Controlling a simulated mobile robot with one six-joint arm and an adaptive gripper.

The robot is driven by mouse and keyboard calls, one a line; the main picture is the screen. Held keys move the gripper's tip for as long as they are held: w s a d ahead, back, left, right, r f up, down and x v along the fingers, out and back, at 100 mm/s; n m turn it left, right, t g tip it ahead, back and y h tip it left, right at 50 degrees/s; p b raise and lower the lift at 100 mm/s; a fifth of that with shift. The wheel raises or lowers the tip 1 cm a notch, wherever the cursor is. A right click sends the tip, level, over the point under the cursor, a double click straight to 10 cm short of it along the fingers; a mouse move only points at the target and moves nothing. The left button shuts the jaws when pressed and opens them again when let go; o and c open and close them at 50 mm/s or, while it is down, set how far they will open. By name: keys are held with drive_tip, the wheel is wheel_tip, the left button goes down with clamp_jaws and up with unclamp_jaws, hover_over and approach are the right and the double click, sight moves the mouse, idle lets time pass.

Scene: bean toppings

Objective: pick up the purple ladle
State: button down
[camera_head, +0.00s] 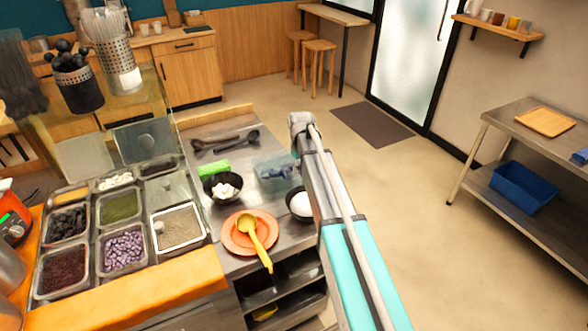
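I cannot make out a clearly purple ladle. Two dark, nearly black ladles (240,138) lie at the back of the steel counter; their exact colour is hard to tell. A yellow ladle (249,229) lies across the orange plate (230,236), with its handle reaching over the counter's front edge. My arm (325,190) reaches up from the bottom right, along the counter's right side. Its visible end is right of the dark ladles, apart from them in the picture. My gripper itself does not show, so its fingers and anything in them are hidden.
A black bowl (222,187) with white pieces and a green object (209,169) stand on the counter. A translucent bluish container (276,167) and another bowl (299,204) are beside my arm. Topping trays, one of purple beans (123,249), fill the left. Floor on the right is clear.

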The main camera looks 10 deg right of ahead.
drive_tip(key=shift+r, duration=0.15)
wheel_tip(320, 180, up, 10)
drive_tip(key=p, duration=1)
drive_tip(key=shift+w, duration=0.1)
idle(1.0)
